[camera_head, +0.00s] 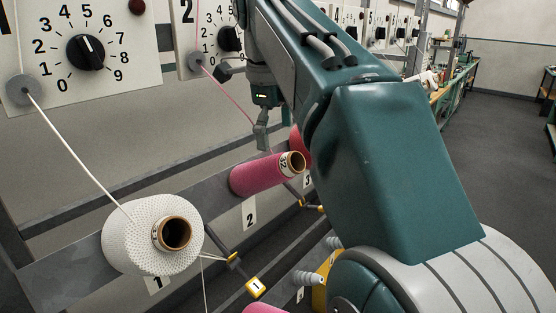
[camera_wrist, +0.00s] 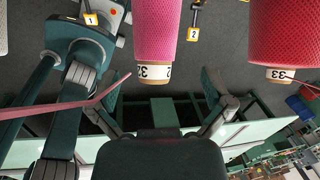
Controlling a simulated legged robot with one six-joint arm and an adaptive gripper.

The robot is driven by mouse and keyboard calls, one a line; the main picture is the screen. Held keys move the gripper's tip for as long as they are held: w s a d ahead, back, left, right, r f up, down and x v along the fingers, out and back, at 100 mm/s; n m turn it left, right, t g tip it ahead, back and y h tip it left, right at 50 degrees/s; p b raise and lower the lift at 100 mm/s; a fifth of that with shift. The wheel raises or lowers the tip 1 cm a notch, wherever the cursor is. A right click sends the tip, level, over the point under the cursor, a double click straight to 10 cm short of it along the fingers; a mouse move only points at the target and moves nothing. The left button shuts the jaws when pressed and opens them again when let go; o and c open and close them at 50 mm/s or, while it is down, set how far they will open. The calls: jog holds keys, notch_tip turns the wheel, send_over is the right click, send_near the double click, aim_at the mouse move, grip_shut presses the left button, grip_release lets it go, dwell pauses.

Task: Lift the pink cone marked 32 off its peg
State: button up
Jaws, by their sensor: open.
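The pink cone marked 32 (camera_head: 262,176) sits on its peg above the tag 2 on the grey rail, with its brown core end facing out. In the wrist view the same cone (camera_wrist: 160,32) hangs down from the top edge, its labelled core end pointing toward my gripper. My gripper (camera_head: 262,136) is above the cone in the head view, apart from it. In the wrist view my gripper (camera_wrist: 160,88) has its two fingers spread wide, with nothing between them. The peg is hidden inside the cone.
A white cone (camera_head: 150,235) stands at tag 1, left of the pink one. A red cone (camera_wrist: 272,35) is close on the right, partly hidden by my arm in the head view. A pink thread (camera_head: 230,95) runs from a dial panel (camera_head: 85,55) neighbour toward the cone.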

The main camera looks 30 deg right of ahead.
aim_at(281, 163)
jog(key=f, duration=0.6)
jog(key=shift+w, duration=0.25)
jog(key=shift+d+f, duration=0.35)
jog(key=shift+f, duration=0.1)
jog(key=shift+a, duration=0.2)
jog(key=c, duration=1.1)
jog(key=o, duration=0.4)
jog(key=c, duration=0.6)
jog(key=shift+s+d+r, duration=0.1)
jog(key=shift+r, duration=0.05)
jog(key=shift+s+d+r, duration=0.15)
jog(key=shift+s+r, duration=0.1)
jog(key=shift+r, duration=0.05)
jog(key=shift+s+r, duration=0.1)
